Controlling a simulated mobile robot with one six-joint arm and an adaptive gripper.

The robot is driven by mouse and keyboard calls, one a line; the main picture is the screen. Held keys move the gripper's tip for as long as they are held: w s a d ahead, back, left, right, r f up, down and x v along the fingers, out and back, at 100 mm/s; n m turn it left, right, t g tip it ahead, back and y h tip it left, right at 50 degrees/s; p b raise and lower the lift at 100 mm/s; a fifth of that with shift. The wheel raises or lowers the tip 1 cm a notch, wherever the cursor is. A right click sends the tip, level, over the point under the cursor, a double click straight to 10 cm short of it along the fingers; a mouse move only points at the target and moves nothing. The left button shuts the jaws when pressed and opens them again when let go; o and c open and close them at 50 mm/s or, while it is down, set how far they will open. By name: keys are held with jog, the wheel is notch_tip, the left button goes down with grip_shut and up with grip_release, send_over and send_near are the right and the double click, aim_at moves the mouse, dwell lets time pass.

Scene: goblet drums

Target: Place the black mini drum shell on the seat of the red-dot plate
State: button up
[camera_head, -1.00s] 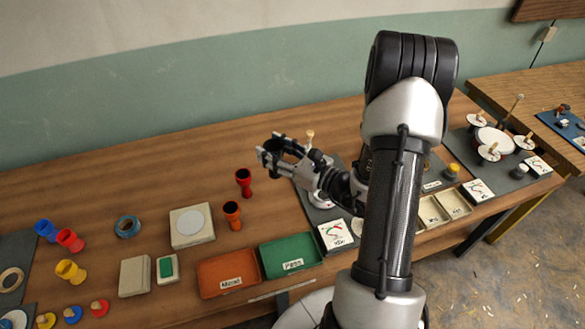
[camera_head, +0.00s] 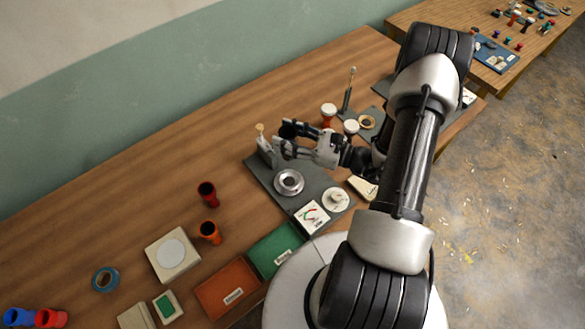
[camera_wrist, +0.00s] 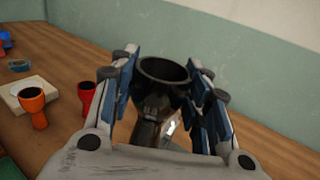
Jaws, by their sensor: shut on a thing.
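My gripper (camera_head: 283,140) is shut on a black mini drum shell (camera_head: 290,129) and holds it above the dark grey mat (camera_head: 262,178). In the wrist view the shell (camera_wrist: 150,122) stands between the two fingers of my gripper (camera_wrist: 160,92), its open dark mouth facing up and its glossy body narrowing below. On the mat a round silver piece with a dark centre (camera_head: 289,184) lies below the gripper, and a pale round disc (camera_head: 335,201) lies to its right. I cannot make out a red dot on either.
A grey post with a wooden knob (camera_head: 262,142) stands close left of the gripper. A printed card (camera_head: 312,216) lies at the mat's front. Green (camera_head: 272,253) and orange (camera_head: 226,291) trays, a red cup (camera_head: 207,191) and an orange cup (camera_head: 209,231) are to the left.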

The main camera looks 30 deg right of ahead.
notch_tip(320, 180, down, 16)
jog(key=b, duration=0.2)
jog(key=shift+b, duration=0.4)
jog(key=shift+f, duration=0.1)
jog(key=o, duration=1.1)
jog(key=shift+c, duration=0.2)
